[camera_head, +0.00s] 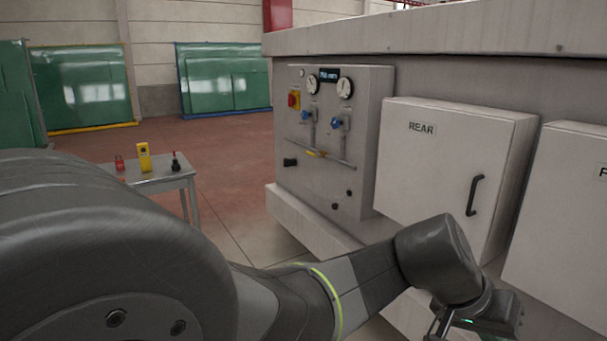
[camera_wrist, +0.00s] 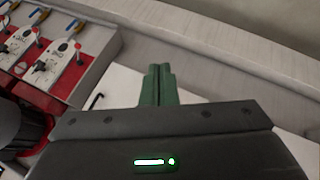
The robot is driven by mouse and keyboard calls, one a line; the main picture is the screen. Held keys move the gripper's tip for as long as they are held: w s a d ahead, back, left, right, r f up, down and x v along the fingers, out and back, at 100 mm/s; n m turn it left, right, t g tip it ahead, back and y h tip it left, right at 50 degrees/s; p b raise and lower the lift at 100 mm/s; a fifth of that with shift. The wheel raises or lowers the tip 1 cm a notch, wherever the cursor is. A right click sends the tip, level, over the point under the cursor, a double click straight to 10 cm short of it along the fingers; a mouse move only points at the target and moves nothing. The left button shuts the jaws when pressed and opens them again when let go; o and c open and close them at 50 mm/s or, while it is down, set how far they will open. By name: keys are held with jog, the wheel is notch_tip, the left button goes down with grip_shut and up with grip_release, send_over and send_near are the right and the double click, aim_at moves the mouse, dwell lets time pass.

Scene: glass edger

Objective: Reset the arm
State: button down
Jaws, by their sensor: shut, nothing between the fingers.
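My gripper (camera_wrist: 158,84) shows in the wrist view as two greenish fingers held together, shut and empty. They point at a pale machine wall and a white cabinet (camera_wrist: 122,84) with a dark handle. In the head view my arm reaches from the lower left to the lower right. My gripper is partly cut off there by the bottom edge, in front of the white cabinet marked REAR (camera_head: 438,155).
A grey panel (camera_head: 300,190) with gauges, blue valves and a red-yellow switch stands left of the cabinet. Green glass racks (camera_head: 84,88) stand behind. Red panels with levers (camera_wrist: 50,55) show in the wrist view.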

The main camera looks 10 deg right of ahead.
jog(key=shift+w+a, duration=0.95)
jog(key=shift+w, duration=0.15)
jog(key=shift+a, duration=0.1)
